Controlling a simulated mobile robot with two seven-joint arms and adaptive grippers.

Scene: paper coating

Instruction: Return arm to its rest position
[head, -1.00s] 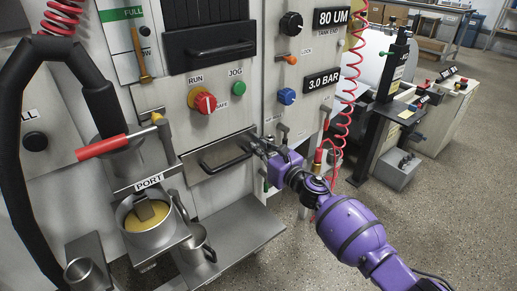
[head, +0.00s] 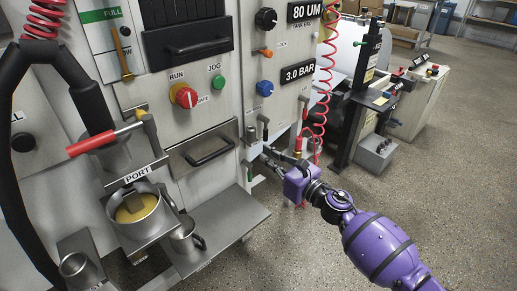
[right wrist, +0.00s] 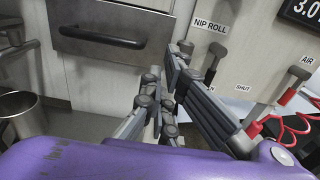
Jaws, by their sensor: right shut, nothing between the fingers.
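My right arm, purple, comes in from the lower right of the head view. Its gripper (head: 265,158) is in front of the machine's lower panel, to the right of the drawer handle (head: 210,152) and apart from it. In the right wrist view the dark grey fingers (right wrist: 180,58) are together with nothing between them. They point at the panel below the NIP ROLL label (right wrist: 210,26), with the drawer handle (right wrist: 100,37) to their left. My left gripper is not in view.
Below the drawer is a metal shelf (head: 225,222) with a cup (head: 185,238). The PORT vessel (head: 138,207) is to the left. Levers (head: 263,126) and a coiled red hose (head: 322,100) are close to my right gripper. Open floor (head: 450,180) lies to the right.

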